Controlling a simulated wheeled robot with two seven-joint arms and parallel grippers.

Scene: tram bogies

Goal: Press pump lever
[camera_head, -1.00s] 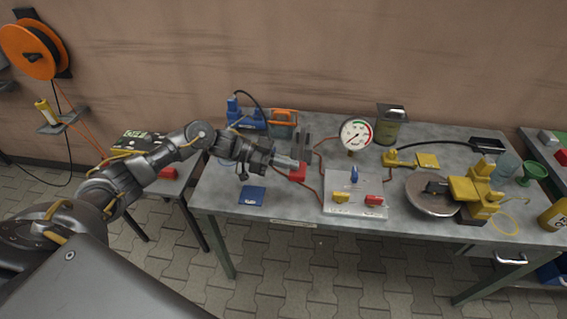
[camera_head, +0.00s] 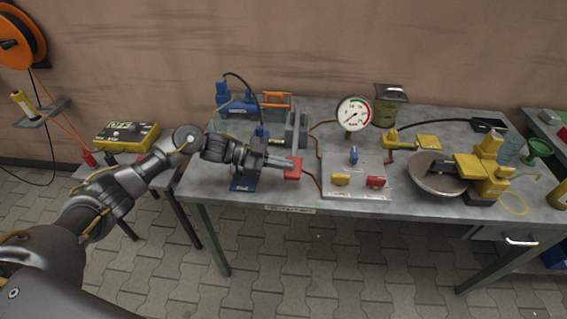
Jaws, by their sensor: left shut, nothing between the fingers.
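A grey pump lever (camera_head: 290,137) with a red grip (camera_head: 293,169) at its near end sits at the left part of the metal table. My left gripper (camera_head: 284,163) is shut with nothing between its fingers. Its fingertips are at the red grip and overlap it from the left; they look in contact, from above. A blue pump-like unit (camera_head: 236,108) with a black hose stands behind the lever. A round pressure gauge (camera_head: 353,113) stands right of the lever. My right gripper is out of view.
A grey valve plate (camera_head: 352,190) with blue, yellow and red knobs lies right of the grip. A blue pad (camera_head: 241,185) lies partly under my gripper. A metal dish (camera_head: 436,180) and yellow device (camera_head: 488,172) stand farther right. The front table edge is close.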

